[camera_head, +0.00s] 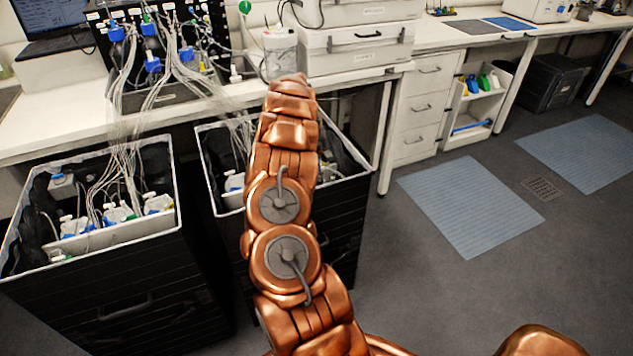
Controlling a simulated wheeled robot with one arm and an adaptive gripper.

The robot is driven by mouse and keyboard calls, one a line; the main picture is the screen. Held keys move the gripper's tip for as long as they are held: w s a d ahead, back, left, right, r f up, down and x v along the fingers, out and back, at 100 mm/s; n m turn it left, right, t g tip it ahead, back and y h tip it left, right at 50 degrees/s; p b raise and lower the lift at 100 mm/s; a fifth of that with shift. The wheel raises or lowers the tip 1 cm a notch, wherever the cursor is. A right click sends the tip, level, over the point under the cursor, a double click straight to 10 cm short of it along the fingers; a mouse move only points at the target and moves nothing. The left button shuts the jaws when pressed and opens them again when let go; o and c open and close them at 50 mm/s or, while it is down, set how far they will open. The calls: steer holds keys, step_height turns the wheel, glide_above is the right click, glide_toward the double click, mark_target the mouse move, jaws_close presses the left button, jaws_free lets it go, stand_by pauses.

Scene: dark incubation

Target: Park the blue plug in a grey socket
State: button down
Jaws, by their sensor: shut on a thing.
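Several blue plugs sit at the black panel on the bench; one blue plug (117,33) is at its upper left, another (148,28) beside it, and a third (152,64) lower down. Clear tubes hang from this area. The black panel (100,14) has rows of small ports; I cannot make out which are grey sockets. My copper arm rises through the middle of the view toward the bench. My gripper is hidden beyond the arm's far end, so what it holds is not visible.
Two open black bins stand below, the left bin (125,285) holding bottles and tubing, the right bin (345,215) partly behind my arm. A clear jar (280,52) and white cases (355,48) stand on the bench (215,103). Floor at right is open, with blue mats (470,205).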

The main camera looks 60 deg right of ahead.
steer(key=shift+f, duration=0.15)
steer(key=c, duration=1.1)
jaws_free()
steer(key=v, duration=1.2)
